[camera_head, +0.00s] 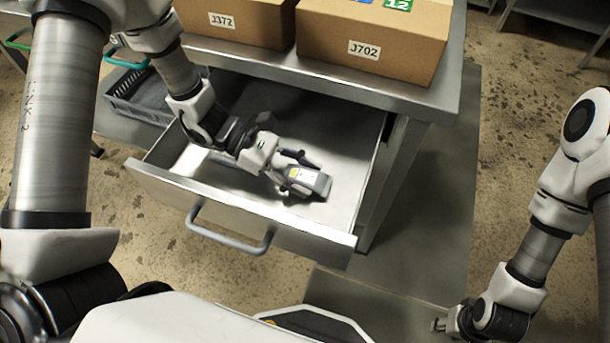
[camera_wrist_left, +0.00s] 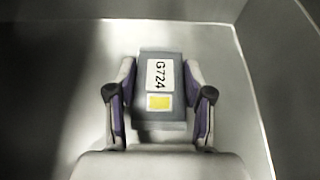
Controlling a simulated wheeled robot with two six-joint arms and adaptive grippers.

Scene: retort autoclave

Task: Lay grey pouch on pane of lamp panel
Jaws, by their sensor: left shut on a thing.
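My left gripper (camera_head: 280,170) reaches into the open drawer and is shut on a grey block-like thing (camera_head: 312,181). In the left wrist view the thing (camera_wrist_left: 159,82) sits between the two fingers, with a white label reading G724 and a yellow square. It is inside the drawer, just above or on its floor; I cannot tell which. I cannot make out for certain that it is the grey pouch. My right gripper (camera_head: 440,325) is at the lower right, far from the drawer, with its fingers small and partly hidden. No lamp panel can be made out.
The metal drawer (camera_head: 225,206) is pulled out, with its front handle (camera_head: 228,238) facing me. Its walls surround my left gripper. Cardboard boxes labelled J372 (camera_head: 245,22) and J702 (camera_head: 385,50) stand on the worktop above. A dark crate (camera_head: 140,97) stands at the left.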

